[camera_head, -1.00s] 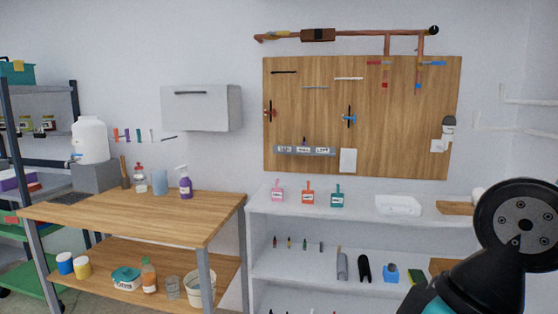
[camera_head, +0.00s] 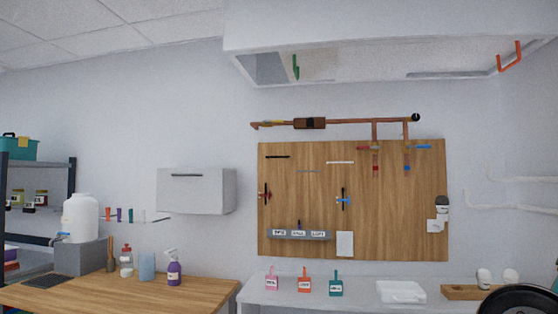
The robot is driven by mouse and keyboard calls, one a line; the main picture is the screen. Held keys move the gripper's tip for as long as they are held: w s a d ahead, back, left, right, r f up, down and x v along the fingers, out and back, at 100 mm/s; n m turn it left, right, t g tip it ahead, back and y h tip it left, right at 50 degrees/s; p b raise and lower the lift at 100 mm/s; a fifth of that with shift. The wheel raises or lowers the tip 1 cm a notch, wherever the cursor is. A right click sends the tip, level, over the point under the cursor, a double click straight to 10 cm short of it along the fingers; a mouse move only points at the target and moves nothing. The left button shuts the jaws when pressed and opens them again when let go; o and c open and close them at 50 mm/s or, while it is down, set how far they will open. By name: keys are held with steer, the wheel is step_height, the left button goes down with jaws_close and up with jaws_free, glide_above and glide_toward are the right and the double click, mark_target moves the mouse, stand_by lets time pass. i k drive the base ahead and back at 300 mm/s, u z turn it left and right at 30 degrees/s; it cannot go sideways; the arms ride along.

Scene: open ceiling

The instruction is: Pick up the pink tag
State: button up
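The pink tag (camera_head: 271,280) stands upright on the white shelf top below the wooden board, at the left of a row of three tags. An orange-red tag (camera_head: 304,282) is just right of it, and a teal tag (camera_head: 336,284) is right of that. Each has a pale label and a narrow upper part. My gripper is not in view; only a dark round part of my arm shows at the bottom right corner, well away from the tags.
The white shelf top (camera_head: 375,307) also holds a white tray (camera_head: 401,291) and a wooden block (camera_head: 470,292) to the right. A wooden workbench (camera_head: 120,291) with bottles stands left. A white overhead unit (camera_head: 390,45) hangs above the pegboard (camera_head: 390,215).

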mark_target(271, 280)
steer(key=u, duration=1.7)
steer(key=i, duration=3.75)
steer(key=z, duration=3.55)
steer(key=i, duration=0.5)
